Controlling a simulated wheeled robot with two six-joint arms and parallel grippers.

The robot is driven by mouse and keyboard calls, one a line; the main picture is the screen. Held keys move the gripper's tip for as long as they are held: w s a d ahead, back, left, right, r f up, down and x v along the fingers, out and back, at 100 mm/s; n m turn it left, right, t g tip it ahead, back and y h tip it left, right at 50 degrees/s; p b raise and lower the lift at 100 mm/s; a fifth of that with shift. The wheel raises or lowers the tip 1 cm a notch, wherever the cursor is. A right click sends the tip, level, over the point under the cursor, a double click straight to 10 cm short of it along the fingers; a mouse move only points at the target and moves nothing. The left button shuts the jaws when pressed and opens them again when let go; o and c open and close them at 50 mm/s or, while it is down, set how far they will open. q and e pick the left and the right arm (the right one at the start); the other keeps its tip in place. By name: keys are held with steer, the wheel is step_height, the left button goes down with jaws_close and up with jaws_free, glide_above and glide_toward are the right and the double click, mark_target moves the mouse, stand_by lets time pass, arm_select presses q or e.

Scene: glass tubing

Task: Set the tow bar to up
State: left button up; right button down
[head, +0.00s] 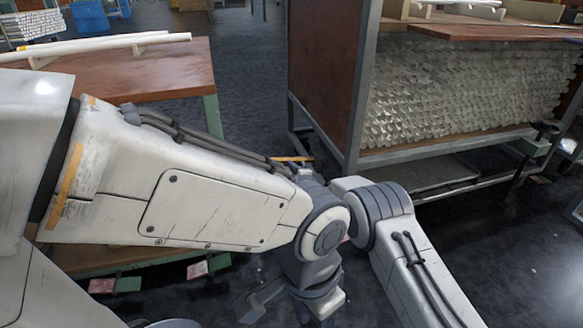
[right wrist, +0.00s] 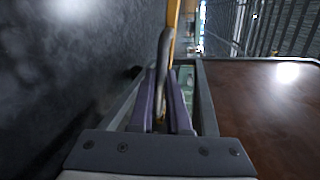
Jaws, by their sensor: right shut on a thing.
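The tow bar shows as a short orange-yellow piece (head: 293,159) low beside the end of the glass-tubing cart (head: 335,75) in the head view. In the right wrist view it shows as an orange bar (right wrist: 172,28) running to the top edge, with a dark curved part near my fingers. My right gripper (right wrist: 161,78) is shut on the tow bar, its purple fingers on either side. In the head view the right gripper (head: 303,172) is small and partly hidden by my arms.
The cart carries densely stacked glass tubes (head: 460,90) behind a brown end panel. A brown-topped table (head: 140,75) with long white tubes stands at left. Dark floor (head: 245,60) lies open between them. Blue crates (head: 90,15) stand at the back left.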

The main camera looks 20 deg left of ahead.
steer(key=r+p, duration=0.1)
steer(key=r+m+p, duration=0.1)
steer(key=r+m, duration=0.1)
steer(key=shift+w+d+y+p, duration=0.2)
steer(key=shift+d+y+p, duration=0.1)
steer(key=shift+p, duration=0.1)
steer(key=shift+w+d+r+m+g+y+p, duration=0.15)
steer(key=shift+w+d+r+m+y+p, duration=0.1)
steer(key=shift+r+m+p, duration=0.35)
steer(key=shift+w+d+r+m+g+y+p, duration=0.15)
steer(key=shift+d+r+m+p, duration=0.1)
steer(key=shift+m+p, duration=0.4)
